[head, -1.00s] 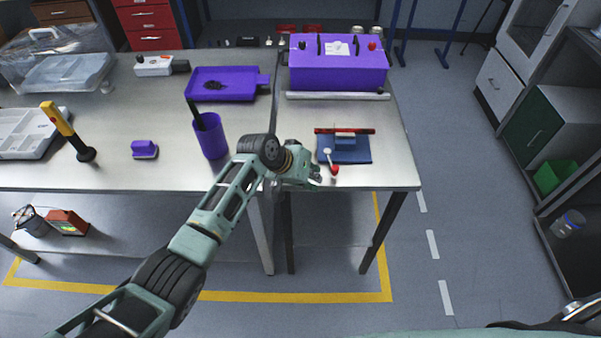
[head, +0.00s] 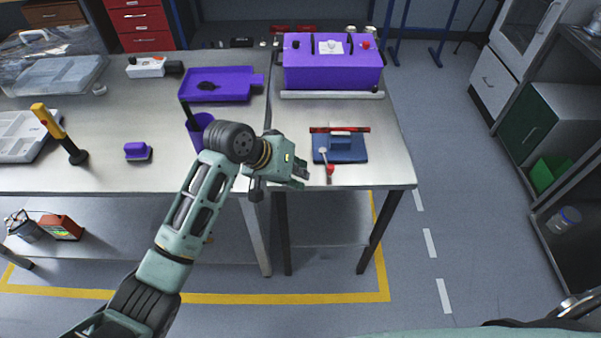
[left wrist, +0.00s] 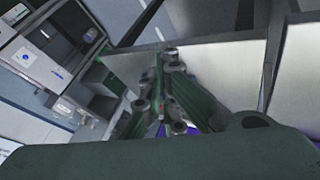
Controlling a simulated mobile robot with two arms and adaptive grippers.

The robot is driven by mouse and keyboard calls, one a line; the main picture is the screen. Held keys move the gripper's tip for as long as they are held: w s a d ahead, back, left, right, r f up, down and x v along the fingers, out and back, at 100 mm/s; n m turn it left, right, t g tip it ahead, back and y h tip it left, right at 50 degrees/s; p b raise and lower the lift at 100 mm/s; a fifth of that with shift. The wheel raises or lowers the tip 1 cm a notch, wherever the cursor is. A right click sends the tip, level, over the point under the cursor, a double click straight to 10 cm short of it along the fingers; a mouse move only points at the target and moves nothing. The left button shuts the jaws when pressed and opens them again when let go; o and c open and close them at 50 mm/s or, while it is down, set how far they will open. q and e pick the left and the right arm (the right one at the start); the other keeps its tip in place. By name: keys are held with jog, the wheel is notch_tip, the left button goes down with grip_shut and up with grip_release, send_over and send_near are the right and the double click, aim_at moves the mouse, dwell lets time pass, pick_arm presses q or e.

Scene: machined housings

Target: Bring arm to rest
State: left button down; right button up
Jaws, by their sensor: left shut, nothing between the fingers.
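My left arm reaches in from the lower left in the head view. Its gripper (head: 300,172) is over the front edge of the right-hand table, left of the blue block. In the left wrist view the fingers (left wrist: 160,95) are shut together with nothing between them. The blue block (head: 340,149) lies on the table with a red-ended bar (head: 352,129) and a small red-tipped tool (head: 330,172) by it. My right gripper does not show.
A purple cup (head: 199,125) stands partly behind my left arm. A purple tray (head: 217,87), a purple box (head: 332,66), a small purple block (head: 137,151) and a yellow-handled tool (head: 60,134) are on the tables. The floor right of the tables is clear.

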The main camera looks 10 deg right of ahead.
pick_arm(q)
jog(key=shift+a, duration=0.15)
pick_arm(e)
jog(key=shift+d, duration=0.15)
